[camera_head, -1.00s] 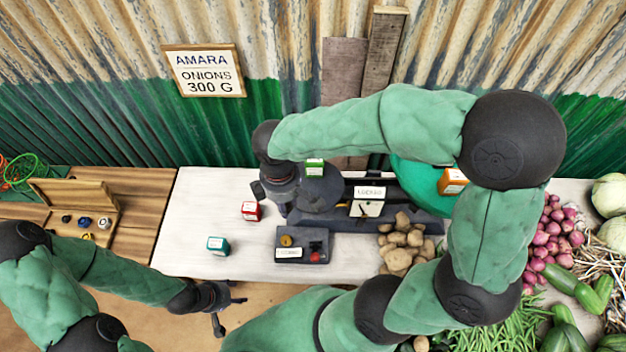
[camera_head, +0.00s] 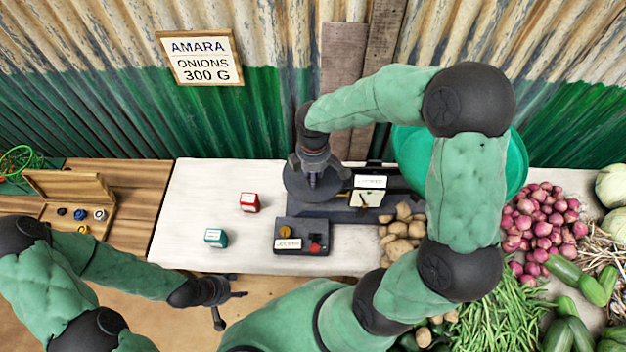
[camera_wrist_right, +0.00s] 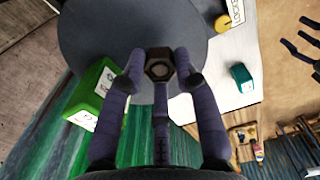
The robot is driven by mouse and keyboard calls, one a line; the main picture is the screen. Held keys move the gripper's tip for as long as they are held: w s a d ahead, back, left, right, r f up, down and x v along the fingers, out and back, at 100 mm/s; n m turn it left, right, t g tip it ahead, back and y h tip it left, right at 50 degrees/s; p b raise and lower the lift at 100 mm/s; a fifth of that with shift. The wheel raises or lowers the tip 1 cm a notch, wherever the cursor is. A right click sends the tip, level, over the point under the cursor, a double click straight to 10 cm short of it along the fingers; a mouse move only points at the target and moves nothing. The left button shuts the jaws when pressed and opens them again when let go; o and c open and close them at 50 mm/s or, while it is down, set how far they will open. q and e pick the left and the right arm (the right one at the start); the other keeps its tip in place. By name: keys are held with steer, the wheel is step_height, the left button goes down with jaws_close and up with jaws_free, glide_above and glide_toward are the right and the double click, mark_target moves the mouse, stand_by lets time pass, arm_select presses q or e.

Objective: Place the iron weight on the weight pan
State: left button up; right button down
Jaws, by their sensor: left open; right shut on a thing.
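The iron weight (camera_wrist_right: 160,66), a dark hexagonal piece with a round recess, is between the fingers of my right gripper (camera_wrist_right: 158,72) in the right wrist view. The round dark grey weight pan (camera_wrist_right: 85,28) lies beneath it; it also shows in the head view (camera_head: 292,187). My right gripper (camera_head: 313,181) points down over this pan, shut on the weight. The weight is hidden in the head view, and I cannot tell whether it touches the pan. A green block (camera_wrist_right: 97,95) shows beside the pan in the wrist view. My left gripper (camera_head: 226,296) is open and empty, off the table's front edge.
A red block (camera_head: 249,202) and a teal block (camera_head: 215,238) stand on the white table (camera_head: 190,202). A dark box (camera_head: 302,237) with yellow and red knobs sits in front of the scale. Potatoes (camera_head: 403,228) and onions (camera_head: 540,220) lie right. A wooden box (camera_head: 60,213) is left.

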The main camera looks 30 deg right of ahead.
steer(key=shift+a+f, duration=0.1)
steer(key=shift+f, duration=1.2)
steer(key=shift+f, duration=0.15)
steer(key=c, duration=0.9)
jaws_free()
steer(key=shift+b, duration=0.3)
steer(key=shift+r, duration=0.2)
step_height(320, 180, up, 12)
steer(key=p, duration=0.2)
steer(key=shift+p, duration=0.35)
steer(key=shift+f, duration=0.1)
